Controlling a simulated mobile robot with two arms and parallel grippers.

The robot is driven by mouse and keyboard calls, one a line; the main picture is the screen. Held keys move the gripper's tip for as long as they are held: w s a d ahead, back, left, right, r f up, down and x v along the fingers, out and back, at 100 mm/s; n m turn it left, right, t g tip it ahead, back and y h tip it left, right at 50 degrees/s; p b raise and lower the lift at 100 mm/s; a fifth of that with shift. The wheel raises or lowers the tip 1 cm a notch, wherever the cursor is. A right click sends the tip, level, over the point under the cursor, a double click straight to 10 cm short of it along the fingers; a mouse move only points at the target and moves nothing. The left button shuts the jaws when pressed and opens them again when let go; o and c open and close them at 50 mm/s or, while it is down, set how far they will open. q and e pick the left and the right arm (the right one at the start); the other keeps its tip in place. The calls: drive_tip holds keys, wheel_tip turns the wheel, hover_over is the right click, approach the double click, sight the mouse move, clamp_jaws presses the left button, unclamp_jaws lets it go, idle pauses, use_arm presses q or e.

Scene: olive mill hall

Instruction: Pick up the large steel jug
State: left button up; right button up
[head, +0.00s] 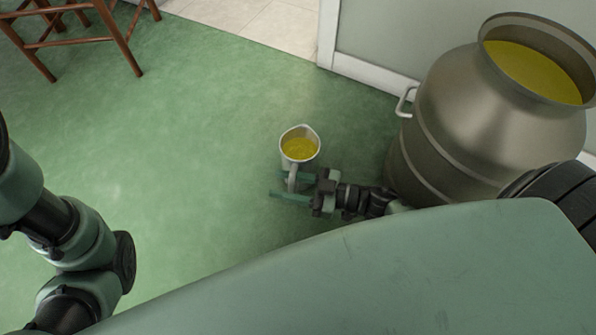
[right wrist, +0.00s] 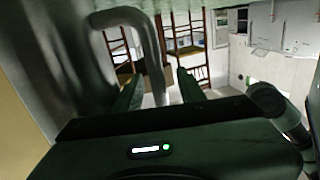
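The steel jug (head: 285,139), with a pouring lip and yellow-green oil inside, appears to stand upright on the floor near the middle of the head view. My right gripper (head: 291,187) is at its near side. The jug's handle (head: 292,183) lies between the two fingers. In the right wrist view the curved handle (right wrist: 151,48) passes between the fingers of my right gripper (right wrist: 160,90), with a visible gap on its right, so the gripper is open around it. Part of my left arm shows at the left; its gripper is out of view.
A big steel drum (head: 455,125) full of oil, with a side handle, stands right of the jug against the wall. A wooden stool (head: 120,40) is at the upper left. The green floor (head: 190,150) left of the jug is clear.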

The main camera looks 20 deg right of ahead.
drive_tip(key=shift+w+a, duration=0.35)
drive_tip(key=shift+a, duration=0.15)
clamp_jaws()
idle(1.0)
drive_tip(key=shift+r, duration=0.15)
